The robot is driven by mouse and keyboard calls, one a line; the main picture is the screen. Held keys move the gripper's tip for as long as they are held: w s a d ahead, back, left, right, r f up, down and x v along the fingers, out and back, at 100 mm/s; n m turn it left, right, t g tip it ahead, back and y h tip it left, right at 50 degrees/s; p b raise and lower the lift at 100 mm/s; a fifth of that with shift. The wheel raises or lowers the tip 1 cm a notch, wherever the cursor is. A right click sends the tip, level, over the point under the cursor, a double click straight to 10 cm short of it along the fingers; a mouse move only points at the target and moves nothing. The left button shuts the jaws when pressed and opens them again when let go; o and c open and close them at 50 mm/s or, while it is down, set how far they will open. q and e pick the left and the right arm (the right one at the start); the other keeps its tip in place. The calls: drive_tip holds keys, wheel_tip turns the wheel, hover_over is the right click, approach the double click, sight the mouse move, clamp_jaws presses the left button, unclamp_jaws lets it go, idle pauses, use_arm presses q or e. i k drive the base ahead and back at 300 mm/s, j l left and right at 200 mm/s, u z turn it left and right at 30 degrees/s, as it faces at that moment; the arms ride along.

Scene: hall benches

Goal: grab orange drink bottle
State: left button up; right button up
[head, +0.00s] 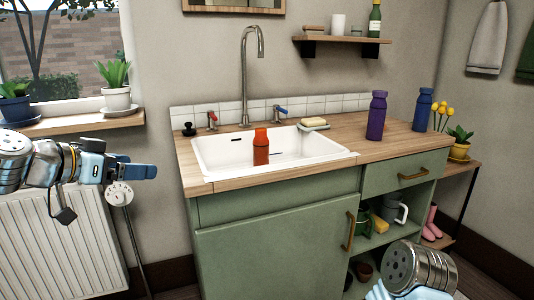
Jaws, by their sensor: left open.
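The orange drink bottle (260,148) stands upright in the white sink (213,159), near its middle. My left gripper (146,171) is at the left, in front of the radiator, pointing right. It is open and empty, well apart from the bottle and to the left of the cabinet. Part of my right arm shows at the bottom right; its gripper is out of view.
A tall faucet (261,52) rises behind the sink. A purple bottle (376,116) and a blue bottle (423,110) stand on the wooden counter (347,131) to the right. A sponge dish (313,124) sits on the back rim. Potted plants line the windowsill (82,122).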

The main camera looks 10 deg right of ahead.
sight(261, 142)
drive_tip(key=i+l, duration=1.05)
drive_tip(key=l, duration=0.2)
